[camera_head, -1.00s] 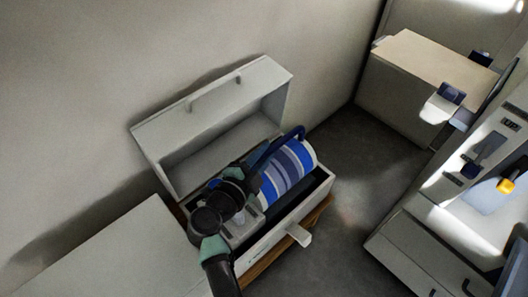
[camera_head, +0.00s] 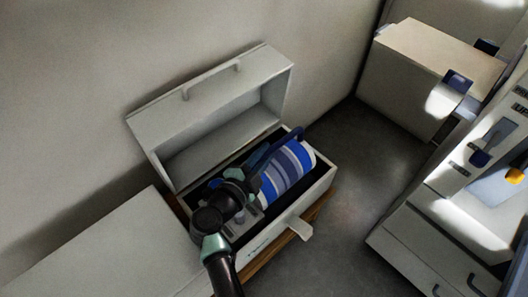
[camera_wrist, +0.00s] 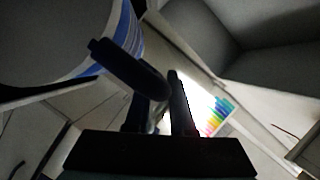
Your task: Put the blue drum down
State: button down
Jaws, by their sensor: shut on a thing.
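The blue drum (camera_head: 287,168) has blue, white and grey-blue stripes and lies on its side, tilted, at the open box (camera_head: 318,189). A dark blue bar-like handle (camera_head: 275,148) runs along its upper side. My gripper (camera_head: 250,181) is at the drum's left end, shut on the drum, seemingly by the handle. In the wrist view the drum (camera_wrist: 133,35) fills the upper left and a dark bar runs to my fingers (camera_wrist: 160,98). The drum's underside is hidden, so I cannot tell whether it touches the box floor.
The box lid (camera_head: 215,108) stands open at the back against the wall. A pale cabinet top (camera_head: 110,245) is at the left. A drawer cabinet (camera_head: 415,255) is at the right, and a beige-topped cabinet (camera_head: 432,55) stands behind. Dark floor (camera_head: 365,150) is free between.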

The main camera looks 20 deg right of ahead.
jog(key=shift+w+r, duration=0.1)
jog(key=c, duration=1.2)
grip_release()
jog(key=shift+f, duration=0.25)
jog(key=o, duration=0.4)
jog(key=shift+o, duration=0.2)
jog(key=shift+r, duration=0.15)
jog(key=shift+r, duration=0.25)
jog(key=p+v, duration=0.4)
jog(key=v, duration=0.3)
jog(key=shift+s+a+r, duration=0.2)
jog(key=shift+s+r, duration=0.05)
jog(key=shift+r, duration=0.1)
